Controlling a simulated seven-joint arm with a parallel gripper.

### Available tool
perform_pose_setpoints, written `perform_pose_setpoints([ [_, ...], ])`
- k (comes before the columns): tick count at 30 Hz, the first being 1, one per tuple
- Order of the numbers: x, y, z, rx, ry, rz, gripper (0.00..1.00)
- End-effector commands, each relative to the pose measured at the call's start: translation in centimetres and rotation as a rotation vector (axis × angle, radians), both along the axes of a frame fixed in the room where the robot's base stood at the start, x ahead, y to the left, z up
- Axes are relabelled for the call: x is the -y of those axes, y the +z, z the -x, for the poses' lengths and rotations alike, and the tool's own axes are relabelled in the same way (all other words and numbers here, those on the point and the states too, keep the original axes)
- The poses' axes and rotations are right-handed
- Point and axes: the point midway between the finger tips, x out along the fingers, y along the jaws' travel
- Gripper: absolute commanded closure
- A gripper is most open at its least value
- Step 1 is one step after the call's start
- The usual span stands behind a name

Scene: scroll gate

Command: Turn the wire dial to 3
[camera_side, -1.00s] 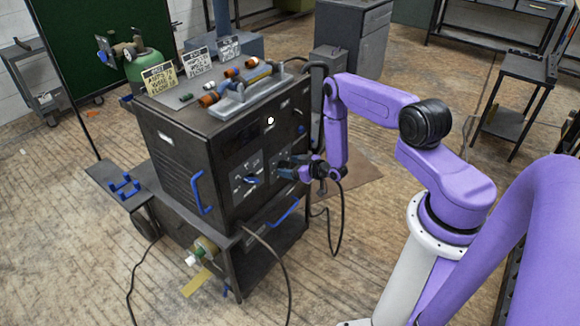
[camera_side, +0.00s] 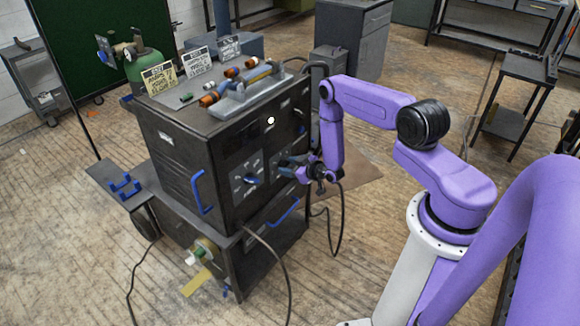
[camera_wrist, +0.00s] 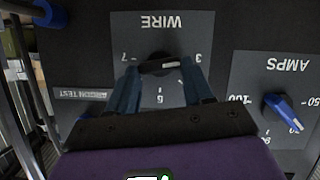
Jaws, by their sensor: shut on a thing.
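The wire dial (camera_wrist: 160,65) is a black knob on a grey plate marked WIRE, which appears upside down in the wrist view. Its white mark lies at the right end of the knob and points toward the 3. The 7 is on the left and another number is below the knob. My gripper (camera_wrist: 161,66) is shut on the wire dial, with one blue finger at each end of it. In the side view my gripper (camera_side: 298,170) is at the front panel of the black machine (camera_side: 185,170) and hides the dial.
The AMPS dial (camera_wrist: 282,106), with a blue knob, is close to the right of my gripper in the wrist view. Blue handles (camera_side: 197,192) stick out from the machine. A dark cable (camera_side: 341,225) hangs below my wrist. Open floor lies in front.

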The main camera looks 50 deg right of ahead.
Motion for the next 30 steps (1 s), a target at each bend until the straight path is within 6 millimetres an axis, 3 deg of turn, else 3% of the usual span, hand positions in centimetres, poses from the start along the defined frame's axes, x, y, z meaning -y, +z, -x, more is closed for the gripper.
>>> perform_pose_setpoints([
  [8,0.0,0.0,0.0,0.001,0.001,0.009,0.79],
  [9,0.0,0.0,0.0,0.001,0.001,0.009,0.36],
  [10,0.0,0.0,0.0,0.001,0.001,0.009,0.26],
  [11,0.0,0.0,0.0,0.001,0.0,0.009,0.23],
  [23,0.0,0.2,0.5,-0.001,0.0,0.005,0.23],
  [30,-0.2,1.4,3.6,-0.004,-0.002,0.004,0.23],
])
